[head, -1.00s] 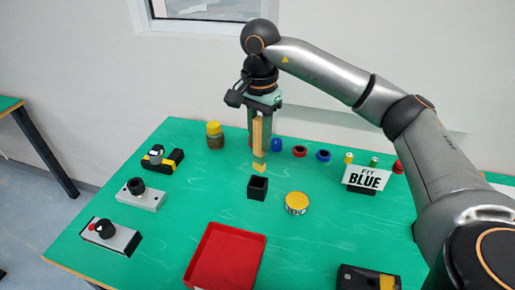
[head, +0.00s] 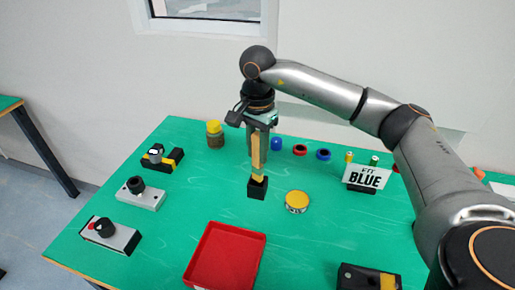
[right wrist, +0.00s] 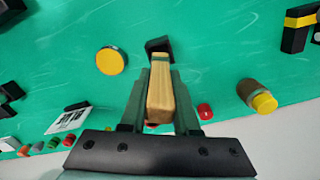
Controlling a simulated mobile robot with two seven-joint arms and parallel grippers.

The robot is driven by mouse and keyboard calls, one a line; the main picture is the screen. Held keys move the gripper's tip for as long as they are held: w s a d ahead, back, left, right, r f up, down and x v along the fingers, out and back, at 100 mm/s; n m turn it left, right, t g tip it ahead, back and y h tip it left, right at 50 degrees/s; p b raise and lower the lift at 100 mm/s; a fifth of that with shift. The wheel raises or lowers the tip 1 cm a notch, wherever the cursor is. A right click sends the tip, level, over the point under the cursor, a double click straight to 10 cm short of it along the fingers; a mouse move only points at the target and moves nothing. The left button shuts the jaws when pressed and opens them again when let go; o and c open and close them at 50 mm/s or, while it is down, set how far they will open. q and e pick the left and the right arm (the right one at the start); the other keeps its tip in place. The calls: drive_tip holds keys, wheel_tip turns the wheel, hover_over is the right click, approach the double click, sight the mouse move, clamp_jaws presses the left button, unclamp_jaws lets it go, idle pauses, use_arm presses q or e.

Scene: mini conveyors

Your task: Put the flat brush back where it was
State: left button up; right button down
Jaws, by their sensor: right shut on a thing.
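The flat brush (head: 256,158) has a pale wooden handle and hangs upright in my right gripper (head: 259,145), which is shut on it. In the right wrist view my right gripper (right wrist: 158,85) has the wooden handle of the brush (right wrist: 160,103) between its two fingers. The small black square holder (head: 257,191) stands on the green table directly below the brush; it also shows in the right wrist view (right wrist: 158,44). The brush's lower end is at the holder's mouth; I cannot tell how deep it sits. My left gripper is out of view.
A yellow-topped tin (head: 297,201) stands just right of the holder, and a red tray (head: 225,258) lies in front. Switch boxes (head: 142,196) line the left side. A yellow-capped jar (head: 215,135) and rings stand behind; a "FIT BLUE" sign (head: 366,178) stands right.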

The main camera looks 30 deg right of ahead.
drive_tip(key=shift+f, duration=0.2)
drive_tip(key=c, duration=0.7)
unclamp_jaws()
drive_tip(key=shift+o, duration=0.2)
drive_tip(key=shift+r, duration=0.15)
drive_tip(key=shift+r+p, duration=0.3)
drive_tip(key=shift+r, duration=0.05)
wheel_tip(320, 180, up, 11)
drive_tip(key=shift+r+p, duration=0.1)
drive_tip(key=shift+p, duration=0.3)
drive_tip(key=shift+r, duration=0.55)
